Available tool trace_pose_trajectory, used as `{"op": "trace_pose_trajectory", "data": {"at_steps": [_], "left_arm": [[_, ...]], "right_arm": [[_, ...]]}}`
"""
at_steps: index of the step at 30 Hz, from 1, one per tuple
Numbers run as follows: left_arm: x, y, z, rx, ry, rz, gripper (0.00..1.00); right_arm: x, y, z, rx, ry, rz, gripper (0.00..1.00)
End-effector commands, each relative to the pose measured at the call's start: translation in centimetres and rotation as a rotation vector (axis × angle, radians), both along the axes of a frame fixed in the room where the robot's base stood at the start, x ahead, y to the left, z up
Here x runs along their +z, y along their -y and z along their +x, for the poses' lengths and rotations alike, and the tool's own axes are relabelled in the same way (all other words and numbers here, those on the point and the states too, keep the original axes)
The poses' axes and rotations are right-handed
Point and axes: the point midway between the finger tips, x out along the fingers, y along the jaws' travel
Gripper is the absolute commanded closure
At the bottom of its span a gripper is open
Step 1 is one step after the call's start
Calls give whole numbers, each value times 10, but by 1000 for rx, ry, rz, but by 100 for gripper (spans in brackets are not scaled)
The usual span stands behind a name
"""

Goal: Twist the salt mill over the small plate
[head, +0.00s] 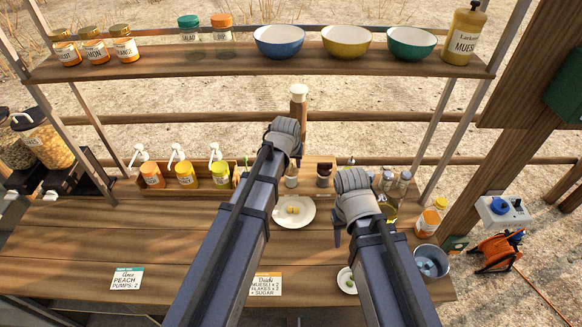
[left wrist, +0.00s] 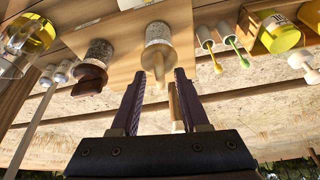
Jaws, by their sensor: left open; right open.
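The salt mill, taken to be the one with the pale wooden top (left wrist: 158,50), stands on a wooden board beside a dark-topped mill (left wrist: 95,62). In the head view the pale mill (head: 291,176) and the dark mill (head: 323,174) stand behind a white plate (head: 281,221) with yellow food. A smaller dish (head: 342,284) with something green lies nearer the front, partly hidden by my right arm. My left gripper (left wrist: 160,84) is open, with the pale mill's top ahead of the gap between its fingers; contact cannot be told. My right gripper (head: 350,215) is open over the counter, right of the plate.
Pump bottles (head: 186,174) stand in a wooden box at left. Small shakers (head: 403,183), an orange-labelled jar (head: 430,219) and a metal bucket (head: 432,259) are at right. A shelf (head: 210,66) with bowls and jars crosses above. The left front counter is largely clear.

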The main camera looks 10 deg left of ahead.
Motion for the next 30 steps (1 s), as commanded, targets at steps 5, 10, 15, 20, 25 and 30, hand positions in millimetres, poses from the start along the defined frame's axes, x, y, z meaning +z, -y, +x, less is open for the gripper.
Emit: {"op": "trace_pose_trajectory", "data": {"at_steps": [5, 10, 15, 20, 25, 30], "left_arm": [[0, 0, 0, 0, 0, 0, 55], [0, 0, 0, 0, 0, 0, 68], [0, 0, 0, 0, 0, 0, 88], [0, 0, 0, 0, 0, 0, 100], [0, 0, 0, 0, 0, 0, 100], [0, 0, 0, 0, 0, 0, 100]], "right_arm": [[0, 0, 0, 0, 0, 0, 50], [0, 0, 0, 0, 0, 0, 50], [0, 0, 0, 0, 0, 0, 50], [0, 0, 0, 0, 0, 0, 50], [0, 0, 0, 0, 0, 0, 50], [0, 0, 0, 0, 0, 0, 50]]}}
